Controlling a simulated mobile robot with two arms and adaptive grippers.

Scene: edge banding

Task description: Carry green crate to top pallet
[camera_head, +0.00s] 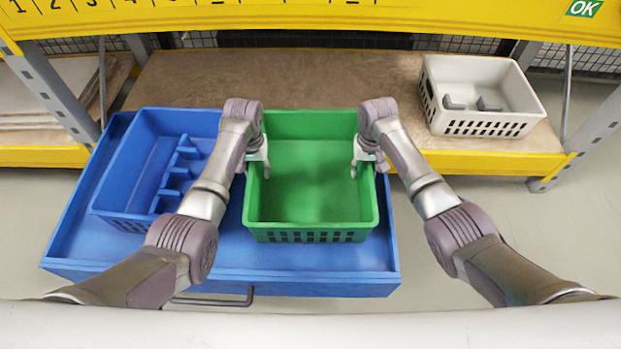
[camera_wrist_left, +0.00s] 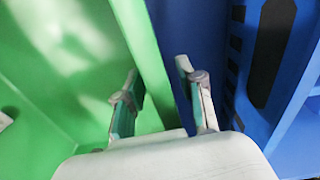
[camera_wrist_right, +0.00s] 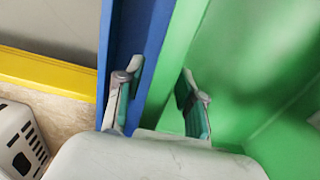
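The green crate (camera_head: 310,190) is empty and sits upright on the right part of a blue tray (camera_head: 225,262). My left gripper (camera_head: 261,165) is at the crate's left wall; in the left wrist view its two fingers (camera_wrist_left: 158,88) straddle the green rim, apart from each other. My right gripper (camera_head: 358,167) is at the crate's right wall; in the right wrist view its fingers (camera_wrist_right: 162,85) stand apart on either side of the rim. I see no clear contact of the fingers with the walls. I cannot tell which surface is the top pallet.
A blue crate (camera_head: 128,150) with inner dividers stands left of the green crate on the tray. Behind is a brown shelf (camera_head: 270,80) with a yellow front edge, mostly bare. A white crate (camera_head: 490,125) stands on its right. A yellow beam (camera_head: 330,20) spans above.

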